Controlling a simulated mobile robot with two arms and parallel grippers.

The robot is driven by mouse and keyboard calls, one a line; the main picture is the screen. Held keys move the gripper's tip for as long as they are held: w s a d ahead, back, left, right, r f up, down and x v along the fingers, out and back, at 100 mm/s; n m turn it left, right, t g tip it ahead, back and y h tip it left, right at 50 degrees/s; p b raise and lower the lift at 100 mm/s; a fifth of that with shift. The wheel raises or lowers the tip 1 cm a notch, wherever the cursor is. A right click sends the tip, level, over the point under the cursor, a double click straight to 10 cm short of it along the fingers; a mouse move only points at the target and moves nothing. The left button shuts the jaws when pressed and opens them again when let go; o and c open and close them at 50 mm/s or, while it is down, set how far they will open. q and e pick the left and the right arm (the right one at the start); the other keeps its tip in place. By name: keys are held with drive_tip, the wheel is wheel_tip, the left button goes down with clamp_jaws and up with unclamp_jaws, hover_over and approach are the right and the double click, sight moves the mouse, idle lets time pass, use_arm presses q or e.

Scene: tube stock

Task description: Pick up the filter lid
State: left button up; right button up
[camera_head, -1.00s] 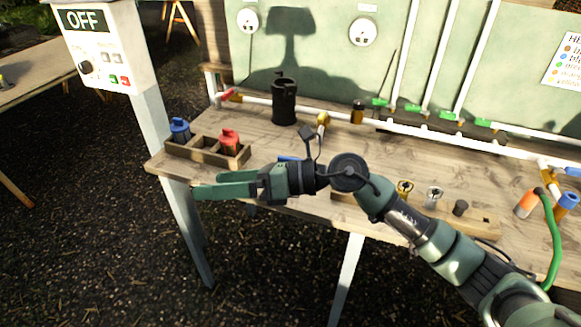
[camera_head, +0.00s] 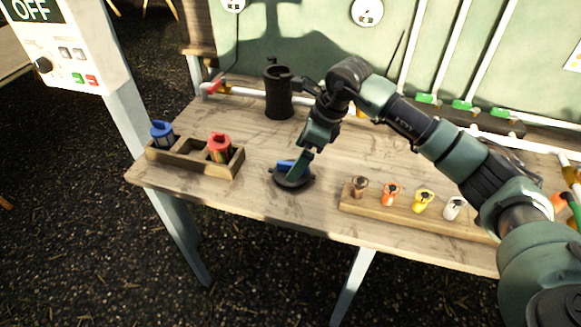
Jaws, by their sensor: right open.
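The filter lid (camera_head: 294,181) is a dark round disc with a blue grip on top. It lies flat on the wooden table, left of the middle. My right gripper (camera_head: 297,168) points down right over the lid, its fingers at the blue grip and partly hiding it. The gripper is open. I cannot tell whether a finger touches the grip. A dark open cylinder (camera_head: 278,102), which looks like the filter housing, stands upright behind the lid. My left gripper is not in view.
A wooden box (camera_head: 190,163) with a blue and a red cartridge stands left of the lid. A wooden rack (camera_head: 385,212) with several coloured fittings lies to the right. White pipe runs along the back of the table (camera_head: 255,220). The front strip by the lid is clear.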

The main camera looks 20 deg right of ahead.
sight(292, 163)
drive_tip(key=shift+a+f, duration=0.15)
drive_tip(key=shift+f, duration=0.3)
drive_tip(key=x, duration=0.1)
drive_tip(key=p+x, duration=0.1)
drive_tip(key=x, duration=0.1)
drive_tip(key=shift+w+d, duration=0.2)
drive_tip(key=shift+w, duration=0.05)
drive_tip(key=shift+p+x, duration=0.3)
drive_tip(key=shift+x, duration=0.6)
drive_tip(key=c, duration=1.3)
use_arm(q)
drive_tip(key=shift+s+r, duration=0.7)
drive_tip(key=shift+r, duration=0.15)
use_arm(e)
drive_tip(key=shift+o, duration=0.2)
drive_tip(key=shift+r, duration=0.1)
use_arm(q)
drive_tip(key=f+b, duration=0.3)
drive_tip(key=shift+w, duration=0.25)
use_arm(e)
wheel_tip(292, 163, up, 20)
